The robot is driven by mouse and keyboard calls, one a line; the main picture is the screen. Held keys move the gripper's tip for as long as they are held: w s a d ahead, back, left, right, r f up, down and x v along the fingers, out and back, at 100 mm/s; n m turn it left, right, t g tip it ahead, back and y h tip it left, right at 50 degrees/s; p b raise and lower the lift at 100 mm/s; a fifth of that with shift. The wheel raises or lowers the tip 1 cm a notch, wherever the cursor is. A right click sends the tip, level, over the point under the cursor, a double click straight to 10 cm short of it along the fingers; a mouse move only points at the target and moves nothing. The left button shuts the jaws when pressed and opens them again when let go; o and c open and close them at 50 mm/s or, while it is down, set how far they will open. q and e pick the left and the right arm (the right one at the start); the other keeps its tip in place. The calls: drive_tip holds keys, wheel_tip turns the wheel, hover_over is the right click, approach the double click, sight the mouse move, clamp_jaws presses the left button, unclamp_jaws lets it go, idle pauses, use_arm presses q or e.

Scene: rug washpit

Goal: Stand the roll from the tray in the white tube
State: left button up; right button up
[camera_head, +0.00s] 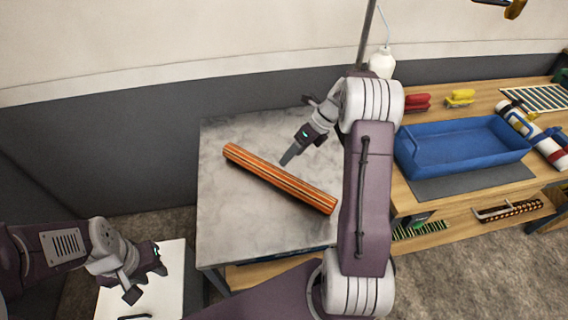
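An orange roll with dark and pale lengthwise stripes (280,179) lies diagonally on a grey marbled tabletop (235,235). The blue tray (465,150) on the wooden bench to the right looks empty. My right gripper (298,130) is above the far part of the marbled top, just beyond the roll; its fingers are spread and it holds nothing. My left gripper (146,276) is at the lower left over a white surface, open and empty, well apart from the roll. I cannot make out a white tube for certain.
A wooden bench (432,205) at right carries a red brush (417,103), a yellow brush (460,97), a white bottle (382,65) and cylinders with white parts (515,117). A white panel (172,285) is at lower left. A wall stands behind the marbled top.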

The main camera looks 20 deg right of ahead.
drive_tip(key=s+n, duration=0.1)
drive_tip(key=s+a+r+n, duration=0.1)
drive_tip(key=n, duration=0.1)
drive_tip(key=s+a+r+n+g+h, duration=0.1)
drive_tip(key=n, duration=0.1)
drive_tip(key=shift+s+a, duration=0.15)
drive_tip(key=s+a+f+n+h, duration=0.1)
drive_tip(key=s+a+n+h, duration=0.1)
drive_tip(key=s+a+n, duration=0.2)
drive_tip(key=s+a+f+n+h, duration=0.1)
drive_tip(key=s+a+n, duration=0.3)
drive_tip(key=s+n, duration=0.7)
drive_tip(key=n+h, duration=0.1)
drive_tip(key=n, duration=0.9)
drive_tip(key=shift+a+f, duration=0.2)
drive_tip(key=shift+f, duration=0.15)
